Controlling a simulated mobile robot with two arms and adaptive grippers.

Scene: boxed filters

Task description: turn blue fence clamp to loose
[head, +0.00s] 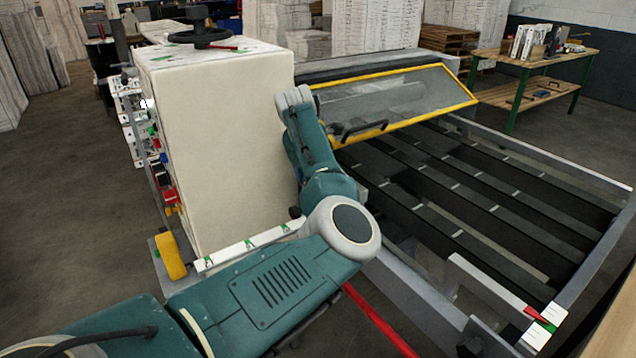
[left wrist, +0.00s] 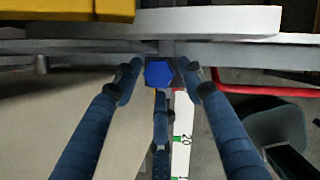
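The blue fence clamp (left wrist: 158,74) shows in the left wrist view as a blue six-sided knob on a dark mount at the grey rail. My left gripper (left wrist: 160,66) has its fingers apart, one on each side of the knob, with a narrow gap seeming to show on both sides. A third finger lies below the knob in the picture. A white scale (left wrist: 181,130) with green marks and the number 20 runs down from the clamp. In the head view my left arm covers the clamp area, and I cannot make out the gripper or clamp. My right gripper is not in view.
The large pale cabinet (head: 225,130) stands beside my arm. The yellow-framed clear guard (head: 400,97) and slatted bed (head: 480,210) lie to the right. The white scale rail (head: 245,245) passes behind my arm. A red bar (head: 378,318) slants below it.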

